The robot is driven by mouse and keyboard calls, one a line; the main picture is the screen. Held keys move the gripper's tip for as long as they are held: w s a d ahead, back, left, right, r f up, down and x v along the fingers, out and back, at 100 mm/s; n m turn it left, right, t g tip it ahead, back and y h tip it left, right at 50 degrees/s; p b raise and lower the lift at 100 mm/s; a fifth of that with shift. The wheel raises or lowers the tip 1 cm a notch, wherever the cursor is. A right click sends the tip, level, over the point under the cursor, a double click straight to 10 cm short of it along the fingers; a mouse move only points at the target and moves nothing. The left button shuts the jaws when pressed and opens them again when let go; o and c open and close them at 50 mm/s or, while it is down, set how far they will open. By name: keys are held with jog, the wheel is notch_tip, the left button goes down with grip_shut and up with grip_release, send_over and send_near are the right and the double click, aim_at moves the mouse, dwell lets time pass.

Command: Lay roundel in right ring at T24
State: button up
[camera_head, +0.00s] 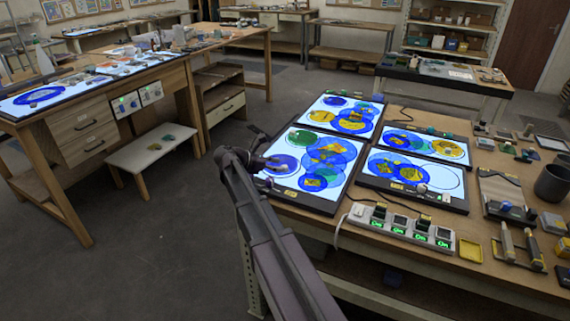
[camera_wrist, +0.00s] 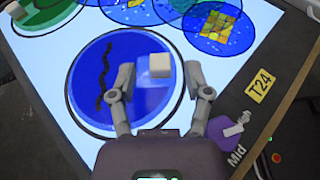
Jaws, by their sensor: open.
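A blue roundel (camera_wrist: 112,85) with a dark wavy line lies flat on the lit panel marked T24 (camera_wrist: 262,86), inside a dark ring outline (camera_wrist: 66,102). A cream block (camera_wrist: 160,65) stands on the roundel's right part. My gripper (camera_wrist: 158,77) is open, its fingers apart on either side of the block's near side; I cannot tell whether they touch anything. In the head view the roundel (camera_head: 285,163) is on the near left panel, with my gripper (camera_head: 268,162) at its left edge.
Other blue and green discs (camera_head: 325,155) lie close by on the same panel. A purple piece (camera_wrist: 226,128) with a pale knob sits beside the panel's edge. More lit panels (camera_head: 417,178) stand to the right, with a switched power strip (camera_head: 404,229) in front.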

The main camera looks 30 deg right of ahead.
jog(key=p+v, duration=0.3)
jog(key=v, duration=0.5)
jog(key=shift+a+r, duration=0.15)
jog(key=shift+a, duration=0.2)
